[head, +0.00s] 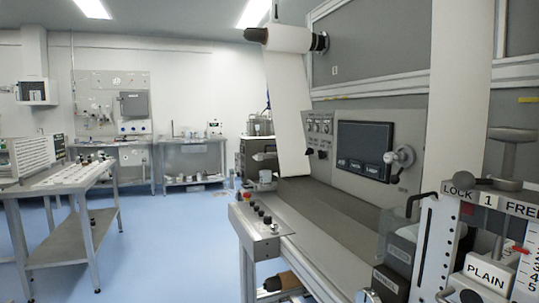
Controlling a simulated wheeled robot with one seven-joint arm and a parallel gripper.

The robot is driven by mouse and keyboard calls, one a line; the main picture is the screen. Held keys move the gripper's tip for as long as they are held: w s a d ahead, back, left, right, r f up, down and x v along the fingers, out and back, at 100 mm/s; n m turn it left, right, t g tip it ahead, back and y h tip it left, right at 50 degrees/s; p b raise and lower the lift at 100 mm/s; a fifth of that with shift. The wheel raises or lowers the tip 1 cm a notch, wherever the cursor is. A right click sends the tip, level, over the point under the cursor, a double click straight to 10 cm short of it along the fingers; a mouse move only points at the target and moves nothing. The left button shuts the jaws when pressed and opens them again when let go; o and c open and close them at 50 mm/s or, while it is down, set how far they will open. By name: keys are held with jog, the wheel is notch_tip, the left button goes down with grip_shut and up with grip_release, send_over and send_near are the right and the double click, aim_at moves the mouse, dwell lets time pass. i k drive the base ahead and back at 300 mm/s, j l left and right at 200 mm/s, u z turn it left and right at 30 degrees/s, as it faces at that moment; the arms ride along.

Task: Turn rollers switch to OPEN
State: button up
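Two groups of controls show on the converter. A grey upright panel has a cluster of small switches (319,127) with dark knobs (315,152) below it, left of a dark screen (364,150). A low control box (262,229) in the middle front carries a row of black knobs (262,215) and a red button on yellow (247,196). Their labels are too small to read, so I cannot tell which one is the rollers switch or how it is set. My gripper is not in view.
A white web (287,115) hangs from a roll (287,39) above the grey bed (345,220). A lever unit marked LOCK and FREE (490,199) and a PLAIN block (485,272) crowd the right front. Blue floor (175,245) is clear between the bench (60,180) and the machine.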

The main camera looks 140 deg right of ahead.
aim_at(309, 150)
jog(key=z, duration=5.4)
jog(key=i+j, duration=0.1)
jog(key=i, duration=0.2)
jog(key=i+j, duration=0.1)
jog(key=i, duration=0.2)
